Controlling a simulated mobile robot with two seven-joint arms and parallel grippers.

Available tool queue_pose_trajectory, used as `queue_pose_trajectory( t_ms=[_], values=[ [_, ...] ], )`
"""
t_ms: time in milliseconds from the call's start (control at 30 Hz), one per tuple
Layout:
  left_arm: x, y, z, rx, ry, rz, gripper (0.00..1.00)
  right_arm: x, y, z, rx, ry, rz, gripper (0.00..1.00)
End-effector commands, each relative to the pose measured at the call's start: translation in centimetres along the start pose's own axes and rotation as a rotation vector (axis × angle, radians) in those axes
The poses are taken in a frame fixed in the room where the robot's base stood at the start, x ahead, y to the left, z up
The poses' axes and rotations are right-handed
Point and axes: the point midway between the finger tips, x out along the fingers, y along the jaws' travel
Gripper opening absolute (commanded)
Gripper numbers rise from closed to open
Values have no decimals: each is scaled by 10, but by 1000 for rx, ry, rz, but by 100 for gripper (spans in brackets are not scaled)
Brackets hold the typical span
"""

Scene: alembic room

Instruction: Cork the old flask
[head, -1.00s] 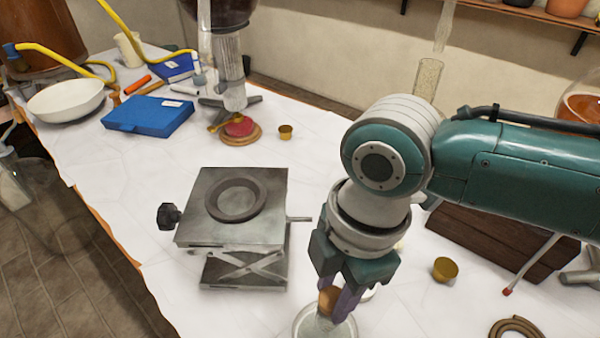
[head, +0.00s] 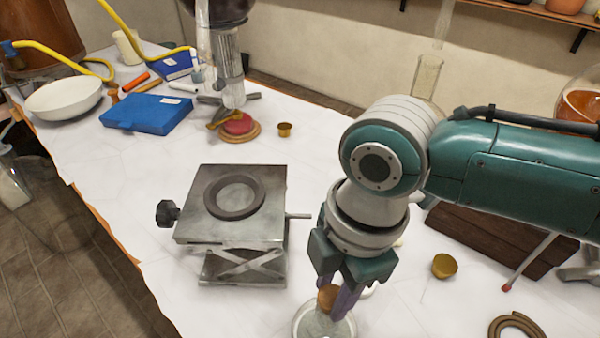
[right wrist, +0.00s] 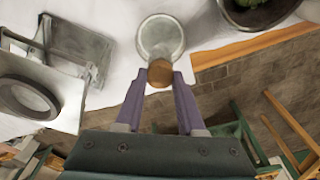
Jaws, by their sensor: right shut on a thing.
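My right gripper (head: 338,304) is shut on a brown cork (head: 327,296), held between its purple fingers. The cork also shows between the fingertips in the right wrist view (right wrist: 160,72). The clear glass flask (head: 308,322) is at the bottom edge of the head view, partly cut off and partly behind the fingers. In the right wrist view the flask (right wrist: 160,32) shows as a round glass shape, with the cork overlapping its near edge. I cannot tell whether the cork touches the flask's mouth. My left gripper is not in view.
A metal lab jack (head: 232,235) with a dark ring (head: 235,197) on top stands left of the gripper. A brass cup (head: 444,266), a brown tube ring (head: 515,326) and a dark wooden block (head: 495,240) are to the right. The white table is clear left of the jack.

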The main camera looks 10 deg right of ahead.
Motion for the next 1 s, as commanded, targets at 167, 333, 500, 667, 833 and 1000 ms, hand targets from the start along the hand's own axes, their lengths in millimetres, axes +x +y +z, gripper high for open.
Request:
queue_pose_trajectory(
  t_ms=[167, 333, 500, 667, 833, 1000],
  values=[
    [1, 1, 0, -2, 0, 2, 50, 1, 0, 0, 0, 0, 0, 0],
    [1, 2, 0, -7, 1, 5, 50, 1, 0, 0, 0, 0, 0, 0],
    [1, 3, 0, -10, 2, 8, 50, 1, 0, 0, 0, 0, 0, 53],
    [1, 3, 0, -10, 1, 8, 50, 1, 0, 0, 0, 0, 0, 71],
    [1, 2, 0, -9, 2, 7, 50, 1, 0, 0, 0, 0, 0, 73],
    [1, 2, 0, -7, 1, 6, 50, 1, 0, 0, 0, 0, 0, 89]
  ],
)
